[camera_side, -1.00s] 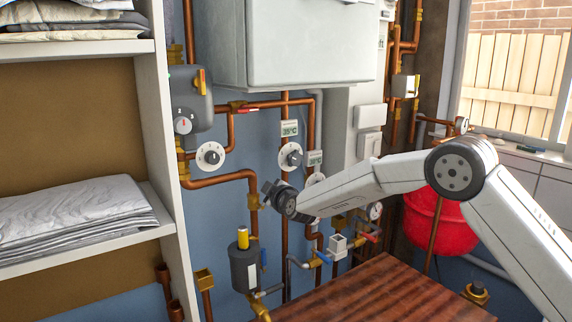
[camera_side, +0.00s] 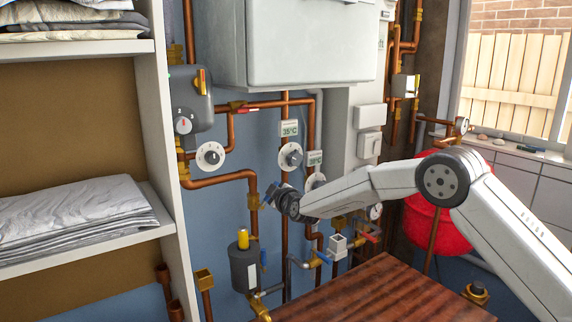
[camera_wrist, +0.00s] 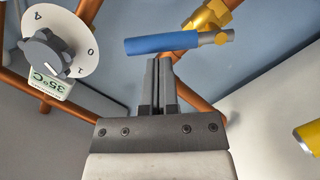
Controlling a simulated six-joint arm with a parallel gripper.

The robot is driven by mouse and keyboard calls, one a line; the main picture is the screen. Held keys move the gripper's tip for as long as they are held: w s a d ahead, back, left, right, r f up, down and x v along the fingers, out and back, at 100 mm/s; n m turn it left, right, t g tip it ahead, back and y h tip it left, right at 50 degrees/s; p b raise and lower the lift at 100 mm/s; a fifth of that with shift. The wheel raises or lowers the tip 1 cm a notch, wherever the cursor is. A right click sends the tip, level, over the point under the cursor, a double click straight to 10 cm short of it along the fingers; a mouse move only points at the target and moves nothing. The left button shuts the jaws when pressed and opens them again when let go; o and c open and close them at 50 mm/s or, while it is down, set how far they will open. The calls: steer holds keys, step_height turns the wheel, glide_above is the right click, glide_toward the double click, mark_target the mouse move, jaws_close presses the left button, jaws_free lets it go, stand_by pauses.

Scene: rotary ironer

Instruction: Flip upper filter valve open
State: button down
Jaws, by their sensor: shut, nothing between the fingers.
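The upper filter valve's blue lever (camera_wrist: 162,43) lies nearly level across the upper middle of the wrist view. It joins a brass valve fitting (camera_wrist: 207,22) on a copper pipe. My gripper (camera_wrist: 158,62) is shut and empty, its fingertips just below the lever in that view; I cannot tell whether they touch it. In the side view my gripper (camera_side: 268,194) is beside the brass fitting (camera_side: 253,201) on the vertical pipe, and the blue lever is hidden or too small to make out. The dark grey filter (camera_side: 244,270) with a yellow cap stands below.
A white dial with a grey knob (camera_wrist: 47,53) is at the upper left of the wrist view. Several copper pipes run around the gripper. A wooden table top (camera_side: 385,293) lies below the arm, and a white shelf (camera_side: 160,130) stands at the left.

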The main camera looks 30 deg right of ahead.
steer(key=shift+d+f+m, duration=0.2)
steer(key=shift+d+m, duration=0.35)
steer(key=shift+m, duration=0.35)
stand_by(0.3)
steer(key=d+f+m+y, duration=0.1)
steer(key=d+f+m, duration=0.1)
steer(key=f+m, duration=0.1)
steer(key=shift+d+g, duration=0.25)
steer(key=shift+g, duration=0.05)
stand_by(0.5)
steer(key=shift+r, duration=0.25)
steer(key=d+r+v, duration=0.1)
steer(key=r+v, duration=0.1)
steer(key=v, duration=1)
steer(key=shift+a+r, duration=0.25)
steer(key=shift+a, duration=0.2)
steer(key=shift+s, duration=0.2)
